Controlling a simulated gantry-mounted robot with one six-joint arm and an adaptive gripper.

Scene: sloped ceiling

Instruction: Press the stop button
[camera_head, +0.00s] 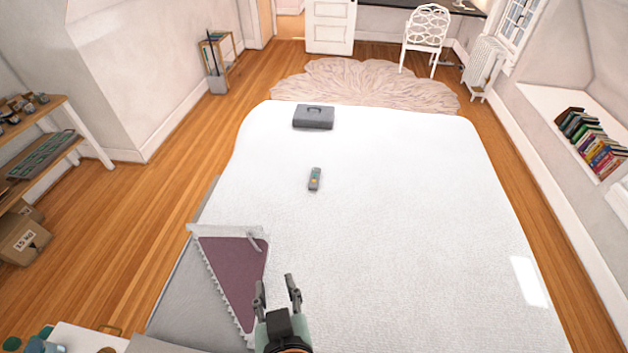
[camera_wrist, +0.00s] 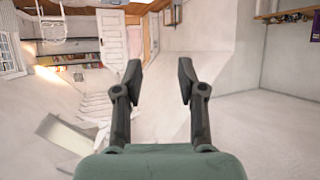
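A small grey handheld device with coloured buttons (camera_head: 314,179) lies on the white bed (camera_head: 400,200), near its middle. It looks like a remote control; a yellowish spot shows on it, but single buttons are too small to tell apart. My gripper (camera_head: 277,285) is over the near part of the bed, well short of the device and a little to its left. In the wrist view my gripper (camera_wrist: 158,78) has its two dark fingers apart with nothing between them. The wrist view looks out across the room, and I cannot make out the device there.
A dark grey case with a handle (camera_head: 314,118) lies at the far end of the bed. A purple cloth with a light fringed edge (camera_head: 232,270) lies folded at the near left. The bed between my gripper and the device is clear.

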